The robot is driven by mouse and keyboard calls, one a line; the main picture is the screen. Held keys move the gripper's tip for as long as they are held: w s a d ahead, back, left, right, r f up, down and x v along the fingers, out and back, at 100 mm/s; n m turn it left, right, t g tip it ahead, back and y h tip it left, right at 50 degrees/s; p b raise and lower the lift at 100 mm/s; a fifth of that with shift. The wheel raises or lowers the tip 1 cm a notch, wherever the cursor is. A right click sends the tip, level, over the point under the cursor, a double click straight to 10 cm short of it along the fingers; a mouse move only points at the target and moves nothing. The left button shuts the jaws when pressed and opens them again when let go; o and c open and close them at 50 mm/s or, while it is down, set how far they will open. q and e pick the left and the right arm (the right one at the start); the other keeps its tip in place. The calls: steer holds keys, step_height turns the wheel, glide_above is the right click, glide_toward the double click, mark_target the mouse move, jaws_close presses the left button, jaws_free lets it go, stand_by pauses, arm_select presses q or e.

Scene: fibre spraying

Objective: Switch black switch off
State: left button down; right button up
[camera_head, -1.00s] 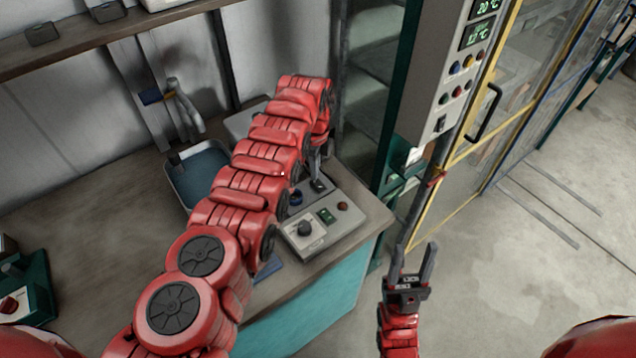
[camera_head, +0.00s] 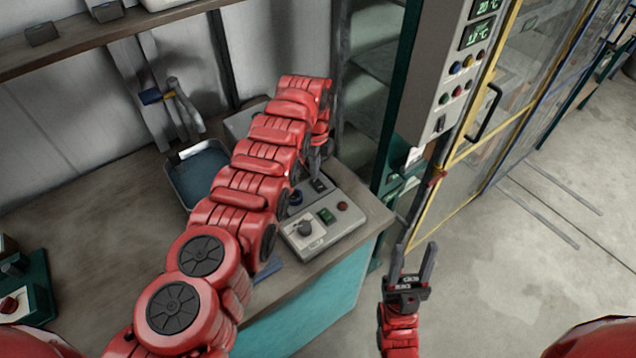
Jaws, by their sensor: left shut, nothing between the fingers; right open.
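Another black switch (camera_head: 440,123) is on the upright panel at right. My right gripper (camera_head: 414,262) is open and empty, in front of the bench's right side.
A blue-grey tray (camera_head: 200,178) stands left of my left arm on the bench (camera_head: 90,215). A tall grey panel (camera_head: 432,75) with displays and coloured buttons rises at right, beside a yellow-framed glass door (camera_head: 450,185).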

arm_select(q)
steer(key=shift+f+b, duration=0.95)
stand_by(0.3)
steer(key=shift+r, duration=0.1)
step_height(320, 180, up, 5)
steer(key=p, duration=0.4)
steer(key=shift+r+p, duration=0.2)
steer(key=shift+p, duration=0.2)
steer(key=shift+r+p, duration=0.45)
steer(key=shift+r, duration=0.35)
